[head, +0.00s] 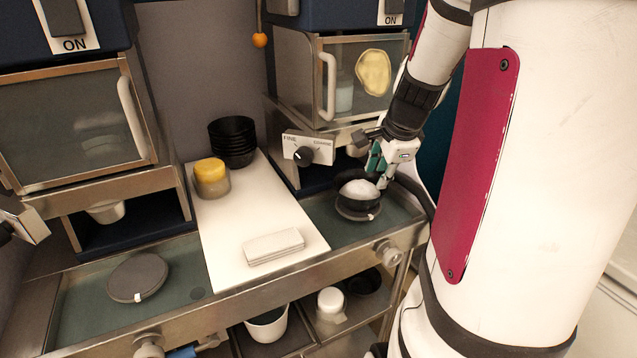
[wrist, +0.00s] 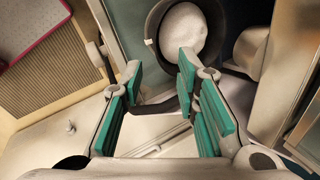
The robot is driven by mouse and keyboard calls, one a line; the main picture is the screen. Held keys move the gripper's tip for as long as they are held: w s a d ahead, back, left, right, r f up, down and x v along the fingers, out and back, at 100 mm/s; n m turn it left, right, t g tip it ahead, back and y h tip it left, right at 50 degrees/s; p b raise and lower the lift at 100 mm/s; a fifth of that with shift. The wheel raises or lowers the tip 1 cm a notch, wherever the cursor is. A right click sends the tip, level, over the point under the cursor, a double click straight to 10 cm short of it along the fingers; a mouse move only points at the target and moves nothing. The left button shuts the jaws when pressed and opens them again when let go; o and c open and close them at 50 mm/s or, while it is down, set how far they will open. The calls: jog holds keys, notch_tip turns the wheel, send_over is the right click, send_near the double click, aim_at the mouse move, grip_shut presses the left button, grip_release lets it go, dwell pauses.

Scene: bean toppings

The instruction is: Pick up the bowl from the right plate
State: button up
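A dark bowl (head: 345,199) filled with something white (head: 360,188) sits on the dark round right plate (head: 352,214), on the counter's right side. In the wrist view the white filling (wrist: 183,35) shows at the top, ringed by dark rims; bowl and plate are hard to tell apart there. My gripper (head: 377,168) is at the bowl's back right edge. In the wrist view its teal-padded fingers (wrist: 160,80) are spread apart with the bowl just beyond the tips, the right tip overlapping its edge in the picture. I cannot tell whether they touch. The left plate (head: 137,277) is bare.
A white board (head: 235,215) between the plates carries a stack of black bowls (head: 232,140), a yellow-topped container (head: 211,178) and a pale flat block (head: 273,246). A dispenser with a knob (head: 306,152) stands close behind the right plate. A shelf below holds more containers.

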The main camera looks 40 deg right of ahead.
aim_at(368, 202)
jog(key=x, duration=1.2)
jog(key=shift+s+f, duration=0.2)
jog(key=shift+f, duration=0.1)
jog(key=shift+w+d+f, duration=0.1)
jog(key=shift+w+f, duration=0.15)
jog(key=shift+f, duration=0.2)
grip_shut()
